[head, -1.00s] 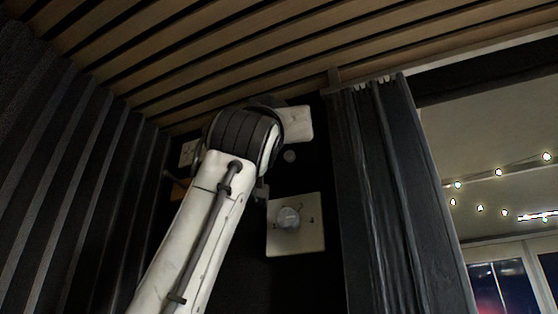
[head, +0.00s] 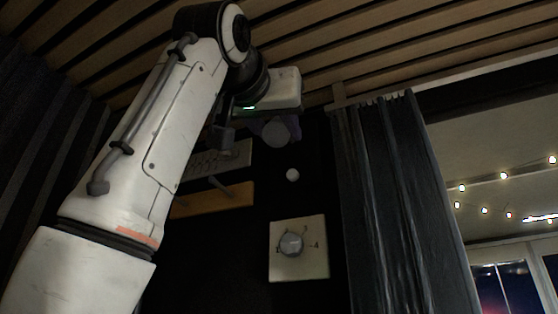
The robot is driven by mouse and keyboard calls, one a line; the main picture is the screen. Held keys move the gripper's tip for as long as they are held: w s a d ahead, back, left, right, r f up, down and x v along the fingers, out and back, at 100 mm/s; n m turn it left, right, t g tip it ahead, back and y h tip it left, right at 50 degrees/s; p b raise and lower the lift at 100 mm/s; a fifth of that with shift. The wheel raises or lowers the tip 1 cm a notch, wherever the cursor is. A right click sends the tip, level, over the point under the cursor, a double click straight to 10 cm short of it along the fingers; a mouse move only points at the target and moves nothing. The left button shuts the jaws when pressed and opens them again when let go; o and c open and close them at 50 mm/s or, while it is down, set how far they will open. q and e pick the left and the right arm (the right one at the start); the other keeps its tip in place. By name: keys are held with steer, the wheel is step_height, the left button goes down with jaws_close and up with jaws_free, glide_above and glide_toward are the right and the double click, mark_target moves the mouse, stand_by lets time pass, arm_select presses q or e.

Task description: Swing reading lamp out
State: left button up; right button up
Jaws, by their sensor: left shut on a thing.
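My left arm comes in from the left and its wrist bends away near the ceiling. The left gripper (head: 224,138) is mostly hidden behind the wrist; only a dark part shows below it. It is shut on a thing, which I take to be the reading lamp. A rounded grey piece (head: 275,132) with a purplish part shows just below the wrist; it may be the lamp's head, but I cannot tell for sure. The grip itself is hidden. My right gripper is not in view.
A cream wall plate (head: 299,263) with a round dial (head: 290,244) sits below a small white knob (head: 292,175). An orange-brown ledge (head: 212,199) lies below a pale panel (head: 240,155). A dark curtain (head: 385,200) hangs right. Slats (head: 400,45) line the ceiling.

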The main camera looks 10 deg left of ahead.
arm_select(q)
steer(key=shift+g, duration=0.3)
steer(key=o, duration=1)
steer(key=shift+o, duration=0.2)
steer(key=b+v, duration=0.4)
steer(key=v, duration=0.6)
steer(key=shift+s, duration=0.2)
